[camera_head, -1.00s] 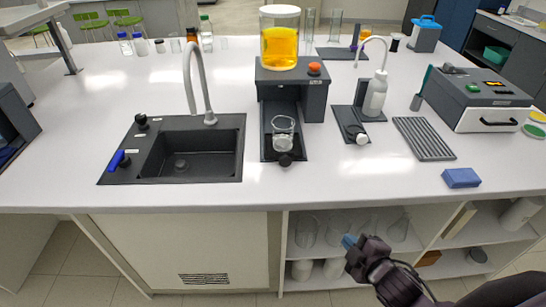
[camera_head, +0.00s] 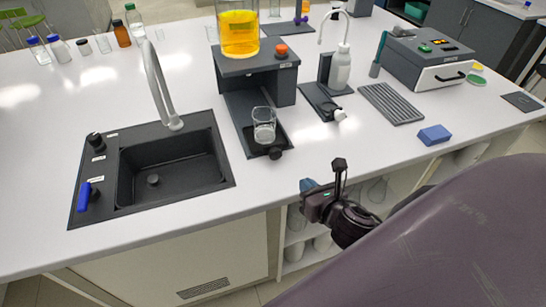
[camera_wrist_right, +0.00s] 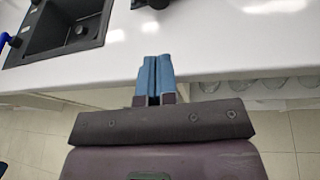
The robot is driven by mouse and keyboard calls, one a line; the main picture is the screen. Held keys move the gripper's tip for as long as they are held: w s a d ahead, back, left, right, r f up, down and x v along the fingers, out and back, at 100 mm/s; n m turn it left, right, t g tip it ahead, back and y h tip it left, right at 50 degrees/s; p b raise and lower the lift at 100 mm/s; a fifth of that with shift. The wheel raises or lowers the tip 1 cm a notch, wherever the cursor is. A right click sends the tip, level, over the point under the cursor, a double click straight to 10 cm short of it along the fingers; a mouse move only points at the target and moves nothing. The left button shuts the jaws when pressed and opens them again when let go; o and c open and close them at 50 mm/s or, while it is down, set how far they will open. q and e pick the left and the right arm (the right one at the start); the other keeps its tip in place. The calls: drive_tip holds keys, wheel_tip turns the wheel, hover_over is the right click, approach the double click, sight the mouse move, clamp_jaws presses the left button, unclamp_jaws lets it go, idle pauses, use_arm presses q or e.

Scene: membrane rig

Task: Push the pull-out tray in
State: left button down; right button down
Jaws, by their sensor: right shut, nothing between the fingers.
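The dark pull-out tray (camera_head: 284,138) sticks out toward the bench front from under the dark stand (camera_head: 255,75). A clear glass beaker (camera_head: 264,124) stands on the tray. A black knob (camera_head: 275,153) is at the tray's front end. My right gripper (camera_head: 308,185) is in front of the bench edge, apart from the tray and a little right of the knob. Its blue fingertips are together and empty in the right wrist view (camera_wrist_right: 155,72). My left gripper is in no view.
The sink (camera_head: 170,165) with its tall faucet is left of the tray. A wash bottle (camera_head: 341,66) on a dark stand, a ribbed mat (camera_head: 391,103) and a blue block (camera_head: 434,135) lie right. A tank of yellow liquid (camera_head: 239,34) tops the stand. The bench front strip is clear.

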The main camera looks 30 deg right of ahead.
drive_tip(key=n, duration=0.1)
approach(278, 155)
drive_tip(key=x, duration=0.5)
drive_tip(key=shift+w+f+p, duration=0.3)
drive_tip(key=shift+f+p, duration=0.05)
drive_tip(key=shift+w, duration=0.55)
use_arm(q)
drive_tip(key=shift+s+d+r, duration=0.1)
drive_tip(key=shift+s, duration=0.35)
use_arm(e)
drive_tip(key=shift+w, duration=0.15)
